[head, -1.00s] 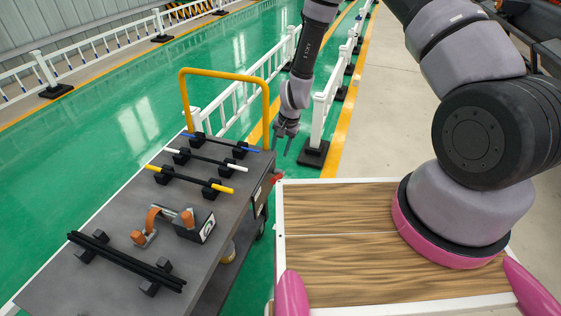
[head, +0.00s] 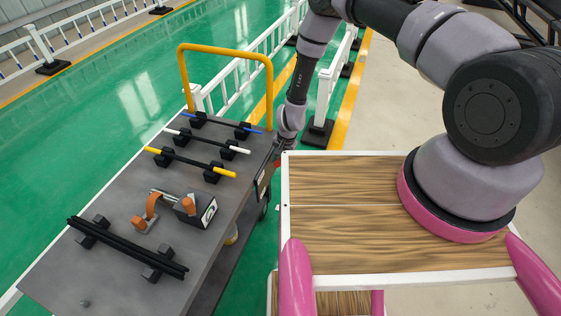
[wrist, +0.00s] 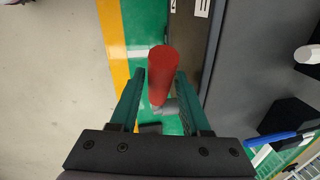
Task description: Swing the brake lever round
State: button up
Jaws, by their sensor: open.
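The brake lever shows a red cylindrical grip in the wrist view (wrist: 162,72), with a short grey part below it. It lies between the two dark green fingers of my gripper (wrist: 159,77). In the head view my gripper (head: 283,147) is low beside the right edge of the grey cart (head: 215,225). Its fingertips and most of the lever are hidden there.
A wood-topped surface (head: 345,180) is close on the right. White fencing (head: 328,100) stands behind my gripper.

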jog(key=shift+f, duration=0.3)
grip_shut()
dwell(1.3)
